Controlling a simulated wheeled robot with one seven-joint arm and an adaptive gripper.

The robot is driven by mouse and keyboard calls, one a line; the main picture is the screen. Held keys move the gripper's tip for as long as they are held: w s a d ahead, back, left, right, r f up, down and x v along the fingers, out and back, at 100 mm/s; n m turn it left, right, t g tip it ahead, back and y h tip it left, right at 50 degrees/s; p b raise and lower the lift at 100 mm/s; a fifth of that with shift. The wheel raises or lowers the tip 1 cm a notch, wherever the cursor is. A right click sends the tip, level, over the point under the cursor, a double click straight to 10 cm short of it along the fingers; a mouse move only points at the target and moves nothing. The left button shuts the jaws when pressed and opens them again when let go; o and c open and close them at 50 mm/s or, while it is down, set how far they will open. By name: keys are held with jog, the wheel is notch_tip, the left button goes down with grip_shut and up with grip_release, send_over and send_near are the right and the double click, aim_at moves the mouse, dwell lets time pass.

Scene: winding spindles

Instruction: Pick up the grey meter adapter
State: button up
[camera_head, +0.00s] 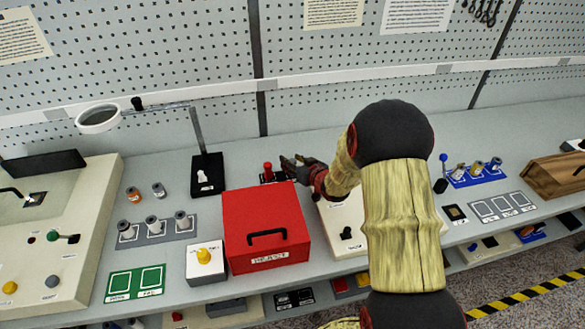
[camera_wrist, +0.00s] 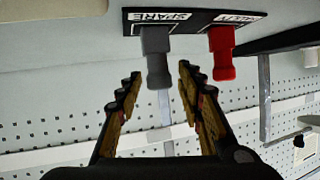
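The grey meter adapter (camera_wrist: 156,58) stands on a black board (camera_wrist: 190,20) with a part marked SPARE, in the wrist view. A red adapter (camera_wrist: 221,52) stands beside it on the same board. My gripper (camera_wrist: 158,85) is open, its two fingers spread to either side of the grey adapter's line, with the tips close to its knob end. I see no finger touching it. In the head view my gripper (camera_head: 290,162) is beside the red adapter (camera_head: 267,171), behind the red box; I cannot make out the grey adapter there.
A red box (camera_head: 262,215) with a black handle stands in front of the board. A black stand with a ring magnifier (camera_head: 207,175) is to the left. A white box with a yellow knob (camera_head: 205,262) stands front left. The pegboard wall (camera_head: 200,50) rises behind.

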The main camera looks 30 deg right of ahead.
grip_shut()
jog(key=shift+r, duration=0.15)
dwell(0.4)
